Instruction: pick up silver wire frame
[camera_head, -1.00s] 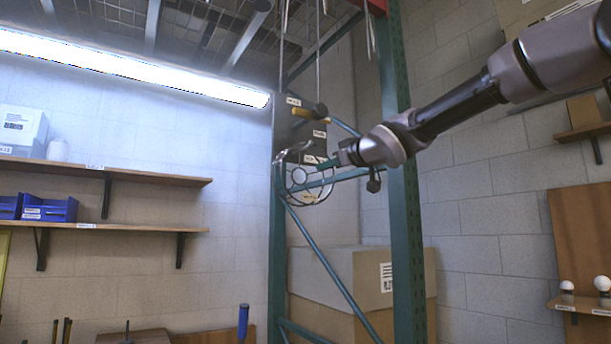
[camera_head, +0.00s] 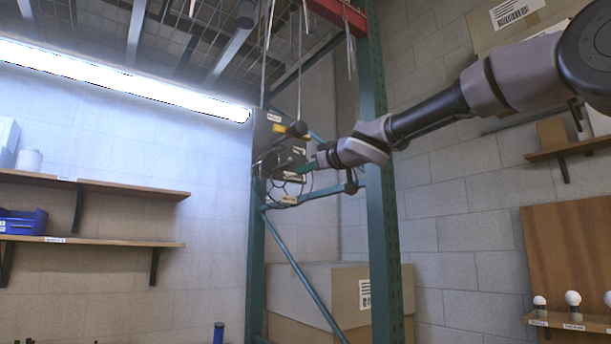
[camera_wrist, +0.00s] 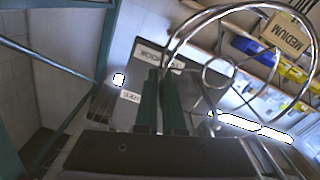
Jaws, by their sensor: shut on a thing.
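The silver wire frame (camera_wrist: 229,10) shows in the wrist view as bright curved wire rings, right of and above the fingers. In the head view the wire frame (camera_head: 274,191) is a small, thin ring shape beside the green rack post. My gripper (camera_wrist: 162,76) has two dark green fingers close together, shut on the wire where it runs down to their tips. In the head view my gripper (camera_head: 303,167) reaches in from the right, and its fingertips are hard to make out among the wires and dark parts.
A green rack post (camera_head: 378,200) stands just behind my arm, with diagonal braces (camera_head: 300,270) below. A grey panel (camera_head: 264,132) with labels is close to the gripper. Cardboard boxes (camera_head: 318,285) stand lower down. Wall shelves (camera_head: 100,187) are at left.

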